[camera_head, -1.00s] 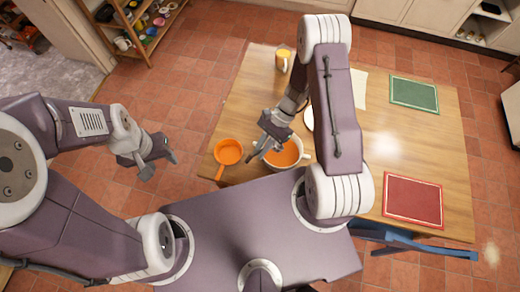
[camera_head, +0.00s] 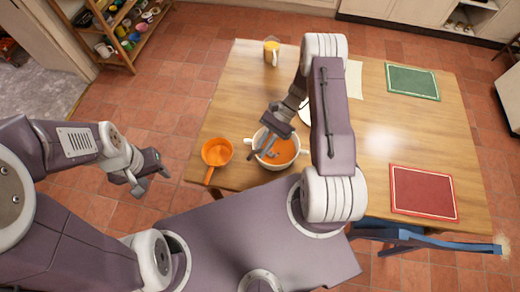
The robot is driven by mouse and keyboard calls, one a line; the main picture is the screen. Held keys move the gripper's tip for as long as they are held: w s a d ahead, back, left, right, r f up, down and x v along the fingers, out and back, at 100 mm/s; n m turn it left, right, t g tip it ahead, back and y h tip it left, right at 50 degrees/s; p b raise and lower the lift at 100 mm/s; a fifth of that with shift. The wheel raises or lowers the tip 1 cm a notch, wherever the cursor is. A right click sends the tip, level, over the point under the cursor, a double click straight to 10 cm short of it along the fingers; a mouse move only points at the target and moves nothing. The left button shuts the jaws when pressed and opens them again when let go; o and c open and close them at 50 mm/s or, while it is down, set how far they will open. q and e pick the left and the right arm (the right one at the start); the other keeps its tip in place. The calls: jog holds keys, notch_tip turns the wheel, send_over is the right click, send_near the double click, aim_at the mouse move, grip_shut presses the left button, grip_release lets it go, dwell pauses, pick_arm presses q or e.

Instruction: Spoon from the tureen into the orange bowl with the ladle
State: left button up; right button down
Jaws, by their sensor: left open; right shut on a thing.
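The white two-handled tureen (camera_head: 297,162) stands near the table's front edge, with orange contents inside. The orange bowl (camera_head: 217,153) sits to its left, with a handle-like part pointing toward the front edge. My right gripper (camera_head: 262,151) is over the left part of the tureen, shut on the ladle. The ladle is mostly hidden by the gripper and I cannot clearly tell its bowl from the orange contents. My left gripper (camera_head: 153,176) is open and empty, left of the table over the floor.
A white plate (camera_head: 304,112) is partly behind my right arm. A blue chair (camera_head: 430,241) is at the front right.

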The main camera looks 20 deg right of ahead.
aim_at(248, 160)
notch_tip(248, 160, down, 5)
jog(key=t+h, duration=0.1)
jog(key=h, duration=0.1)
jog(key=t+h, duration=0.1)
jog(key=h, duration=0.1)
jog(key=shift+d+r, duration=0.1)
jog(key=shift+r, duration=0.1)
jog(key=shift+t+h, duration=0.3)
jog(key=shift+h, duration=0.3)
jog(key=r+p, duration=0.2)
jog(key=r, duration=0.1)
jog(key=a+r+p, duration=0.1)
jog(key=p, duration=0.1)
jog(key=shift+s+a+r, duration=0.1)
jog(key=shift+s+r, duration=0.15)
jog(key=shift+s, duration=0.05)
jog(key=s+a+r+h, duration=0.1)
jog(key=s+a+t+h, duration=0.1)
jog(key=a+h, duration=0.1)
jog(key=a+r+t+h, duration=0.1)
jog(key=a, duration=0.1)
jog(key=shift+s+r, duration=0.35)
jog(key=shift+s, duration=0.05)
jog(key=shift+s+a+r+t+h+p, duration=0.2)
jog(key=shift+a+r+t+h+p, duration=0.15)
jog(key=shift+r+p, duration=0.35)
jog(key=shift+a+f, duration=0.1)
jog(key=shift+w, duration=0.1)
